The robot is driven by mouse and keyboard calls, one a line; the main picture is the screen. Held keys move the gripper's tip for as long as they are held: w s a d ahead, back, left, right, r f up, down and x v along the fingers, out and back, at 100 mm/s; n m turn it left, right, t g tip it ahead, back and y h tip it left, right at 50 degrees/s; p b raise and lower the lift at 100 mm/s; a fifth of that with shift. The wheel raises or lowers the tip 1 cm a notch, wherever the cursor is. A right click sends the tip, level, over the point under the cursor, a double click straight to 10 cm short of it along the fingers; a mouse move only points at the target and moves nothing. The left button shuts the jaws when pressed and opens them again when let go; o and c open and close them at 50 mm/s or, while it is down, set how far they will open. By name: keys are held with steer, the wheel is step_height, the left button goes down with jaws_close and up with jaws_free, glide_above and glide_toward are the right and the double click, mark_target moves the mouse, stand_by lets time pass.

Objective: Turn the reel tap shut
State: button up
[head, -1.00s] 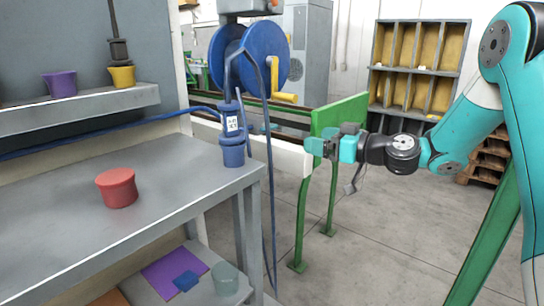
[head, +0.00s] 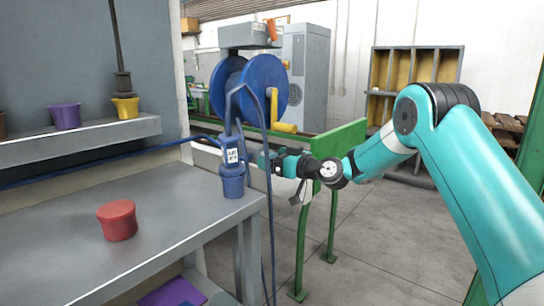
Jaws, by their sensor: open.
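The blue hose reel (head: 265,85) stands behind the far end of the bench, with a yellow crank (head: 283,127) at its side. A grey box (head: 246,36) sits above it, with a small orange lever (head: 272,30) that looks like the reel tap; it stands roughly upright. My gripper (head: 264,160) is open, empty, and points left, below the reel and well below the lever. In the picture it lies close to the blue hose strands, which partly cover its tips; I cannot tell whether they touch.
A blue labelled holder (head: 232,170) stands at the bench corner, close left of my gripper. A red pot (head: 118,220) sits on the grey bench (head: 70,255). A green frame (head: 345,140) stands behind my wrist. Open floor lies at the right.

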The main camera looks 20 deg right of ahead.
steer(key=shift+w+a, duration=0.4)
steer(key=shift+w, duration=0.1)
steer(key=c, duration=0.9)
